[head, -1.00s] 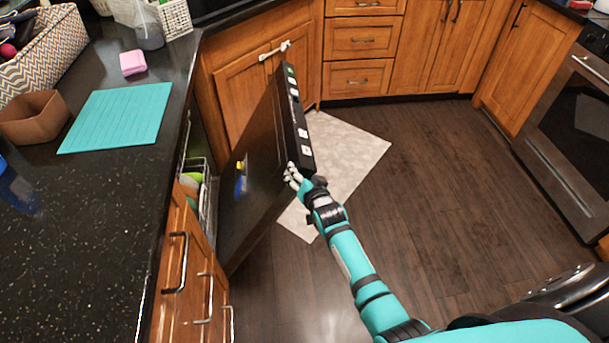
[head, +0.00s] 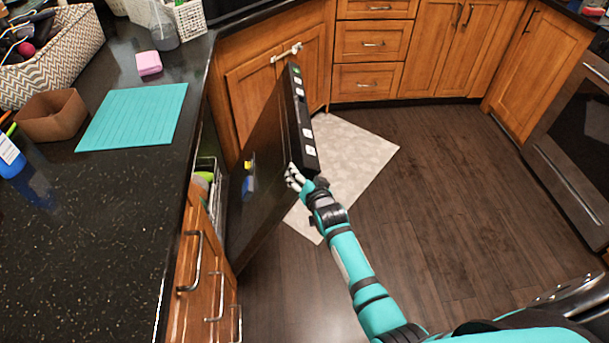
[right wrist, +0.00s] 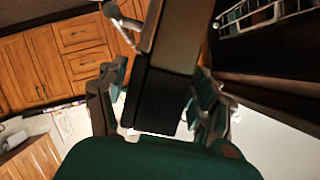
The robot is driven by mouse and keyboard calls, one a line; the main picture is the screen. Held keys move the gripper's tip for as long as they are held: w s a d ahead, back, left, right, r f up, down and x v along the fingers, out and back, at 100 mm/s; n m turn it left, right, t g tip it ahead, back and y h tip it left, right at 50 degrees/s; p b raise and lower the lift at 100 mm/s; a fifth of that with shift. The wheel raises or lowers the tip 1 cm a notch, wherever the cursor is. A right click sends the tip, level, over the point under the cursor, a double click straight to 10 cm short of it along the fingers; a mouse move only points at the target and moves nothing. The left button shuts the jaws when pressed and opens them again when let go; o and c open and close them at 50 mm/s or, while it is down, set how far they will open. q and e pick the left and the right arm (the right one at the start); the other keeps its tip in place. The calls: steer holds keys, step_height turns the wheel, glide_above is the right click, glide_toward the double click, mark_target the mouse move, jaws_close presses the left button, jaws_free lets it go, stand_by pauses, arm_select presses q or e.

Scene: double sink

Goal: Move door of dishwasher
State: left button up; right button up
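The dishwasher door (head: 262,175) is a dark panel standing partly open and tilted beside the counter in the head view. Its black top edge carries white markings. My right gripper (head: 294,178) is at the near corner of that top edge. In the right wrist view the door's edge (right wrist: 165,85) lies between the fingers of my right gripper (right wrist: 163,75). The fingers are spread on either side, with a gap showing at the left finger; contact at the right finger is unclear. Behind the door, a narrow part of the dish rack (head: 207,172) shows. My left gripper is out of view.
A dark counter (head: 110,215) runs along the left with a teal mat (head: 135,115), a brown bowl (head: 52,115) and a pink sponge (head: 148,63). Wooden cabinets (head: 430,55) stand behind. Free dark floor (head: 440,200) and a pale rug (head: 350,160) lie right of the door.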

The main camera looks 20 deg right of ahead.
steer(key=shift+o, duration=0.4)
steer(key=shift+d+r, duration=0.1)
steer(key=shift+r, duration=0.05)
steer(key=v, duration=1.2)
